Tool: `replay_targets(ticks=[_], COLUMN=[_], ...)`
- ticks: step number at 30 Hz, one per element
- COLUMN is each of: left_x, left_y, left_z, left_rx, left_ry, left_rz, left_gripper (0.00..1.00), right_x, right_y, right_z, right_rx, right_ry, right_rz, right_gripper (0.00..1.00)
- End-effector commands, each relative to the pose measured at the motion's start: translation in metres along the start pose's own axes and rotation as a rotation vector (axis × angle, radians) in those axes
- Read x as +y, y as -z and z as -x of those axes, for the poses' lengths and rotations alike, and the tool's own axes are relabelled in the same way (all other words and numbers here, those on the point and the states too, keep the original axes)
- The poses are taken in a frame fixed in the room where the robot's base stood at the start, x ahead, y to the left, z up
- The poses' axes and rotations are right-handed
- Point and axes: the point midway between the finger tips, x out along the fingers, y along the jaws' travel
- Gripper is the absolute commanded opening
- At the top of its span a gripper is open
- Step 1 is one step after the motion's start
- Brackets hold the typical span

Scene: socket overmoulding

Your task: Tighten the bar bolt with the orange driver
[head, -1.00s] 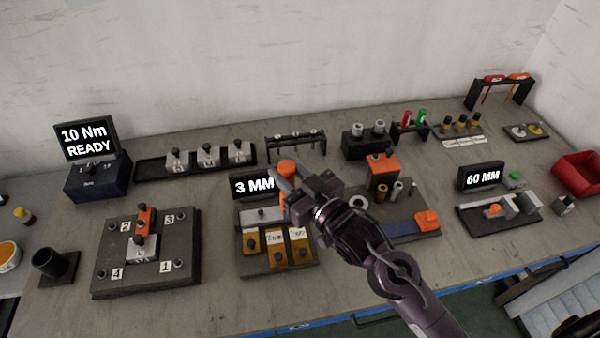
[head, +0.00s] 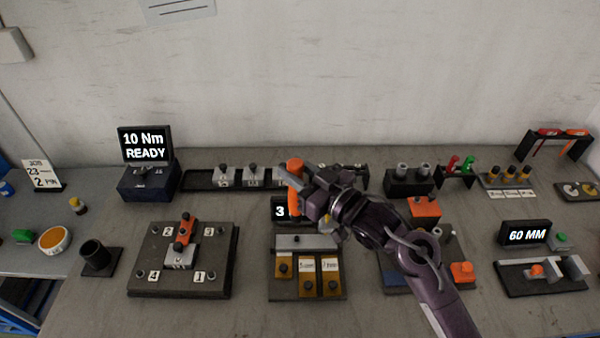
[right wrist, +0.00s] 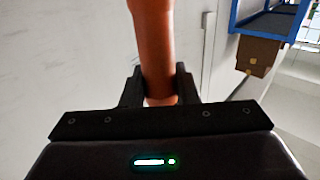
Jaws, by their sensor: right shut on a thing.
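My right gripper (head: 300,183) is shut on the orange driver (head: 295,167) and holds it upright above the back middle of the bench. In the right wrist view the orange driver (right wrist: 154,45) stands between the two black fingers (right wrist: 158,88). The dark mould plate (head: 180,282) with numbered corners 1 to 4 lies at the front left. On it sits a grey block (head: 180,257) with an orange bar (head: 184,232) with a dark bolt on top. I cannot tell how far the bolt is turned in. My left gripper is not in view.
The torque display (head: 145,145) reads "10 Nm READY" behind the plate. A black cup (head: 97,257) stands left of the plate. A tray of yellow-tagged pieces (head: 307,292) lies in front of my right gripper. Bare bench lies between plate and tray.

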Motion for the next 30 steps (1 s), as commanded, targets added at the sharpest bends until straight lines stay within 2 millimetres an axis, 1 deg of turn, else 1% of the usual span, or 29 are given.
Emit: replay_targets(ticks=[6, 11, 12, 30], left_x=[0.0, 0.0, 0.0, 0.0], left_y=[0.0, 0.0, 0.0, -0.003], left_z=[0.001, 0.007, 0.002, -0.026], left_rx=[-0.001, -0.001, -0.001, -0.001], left_ry=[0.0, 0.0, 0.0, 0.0], left_rz=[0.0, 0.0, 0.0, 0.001], left_gripper=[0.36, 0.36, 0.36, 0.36], right_x=[0.0, 0.0, 0.0, 0.0], right_y=[0.002, 0.004, -0.002, -0.047], right_z=[0.0, 0.001, 0.001, 0.0], right_rx=[0.004, 0.004, 0.004, 0.003], right_ry=[-0.001, -0.001, -0.001, -0.001], right_rz=[0.001, 0.002, 0.001, 0.002], right_gripper=[0.0, 0.0, 0.0, 0.0])
